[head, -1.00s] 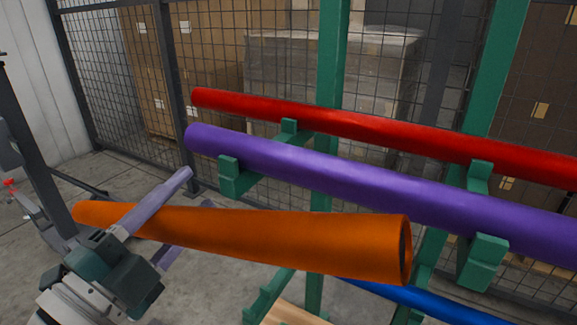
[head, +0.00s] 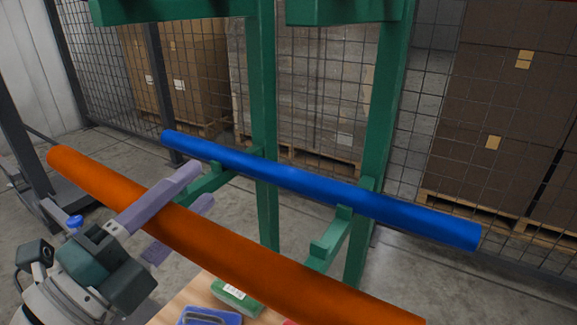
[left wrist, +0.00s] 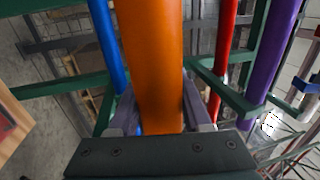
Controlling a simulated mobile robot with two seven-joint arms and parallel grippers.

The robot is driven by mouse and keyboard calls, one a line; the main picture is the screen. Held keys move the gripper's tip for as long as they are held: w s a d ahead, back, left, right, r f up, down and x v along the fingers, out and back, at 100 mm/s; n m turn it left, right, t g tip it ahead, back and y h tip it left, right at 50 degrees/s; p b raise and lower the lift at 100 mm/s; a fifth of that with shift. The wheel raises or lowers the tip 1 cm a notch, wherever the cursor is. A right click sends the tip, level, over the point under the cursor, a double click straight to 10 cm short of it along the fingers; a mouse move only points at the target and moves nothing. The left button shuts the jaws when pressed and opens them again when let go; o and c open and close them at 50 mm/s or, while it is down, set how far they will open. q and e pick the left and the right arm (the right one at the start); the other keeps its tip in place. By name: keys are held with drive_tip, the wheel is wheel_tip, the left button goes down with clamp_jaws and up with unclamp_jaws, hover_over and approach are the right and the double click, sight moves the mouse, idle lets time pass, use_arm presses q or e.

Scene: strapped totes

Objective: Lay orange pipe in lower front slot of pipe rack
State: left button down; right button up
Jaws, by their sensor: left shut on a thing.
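My left gripper (head: 186,202) is shut on the orange pipe (head: 255,265), nearer its left end. The pipe slants down to the right, in front of the green pipe rack (head: 265,120), and looks apart from it. The rack's lower right arm (head: 330,242) has an empty front slot between its middle peg and its tip. The lower left arm (head: 205,185) is partly hidden by my gripper. The blue pipe (head: 310,185) lies in the lower rear slot. In the left wrist view the orange pipe (left wrist: 153,60) runs between the fingers. My right gripper is out of view.
A wooden surface (head: 180,300) with a green item (head: 237,296) and a blue item (head: 208,317) is below the orange pipe. The red pipe (left wrist: 225,50) and purple pipe (left wrist: 275,50) show in the left wrist view. A mesh fence (head: 440,110) stands behind the rack.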

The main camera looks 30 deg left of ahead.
use_arm(q)
drive_tip(key=a+f+b+x, duration=0.15)
drive_tip(key=b+x, duration=0.25)
drive_tip(key=x, duration=0.5)
wheel_tip(320, 180, down, 7)
drive_tip(key=d+b, duration=0.1)
drive_tip(key=b, duration=0.4)
drive_tip(key=shift+d, duration=0.3)
drive_tip(key=shift+w+f, duration=0.1)
drive_tip(key=shift+w, duration=0.05)
drive_tip(key=shift+c, duration=1.5)
unclamp_jaws()
drive_tip(key=shift+o, duration=0.2)
drive_tip(key=shift+f, duration=0.15)
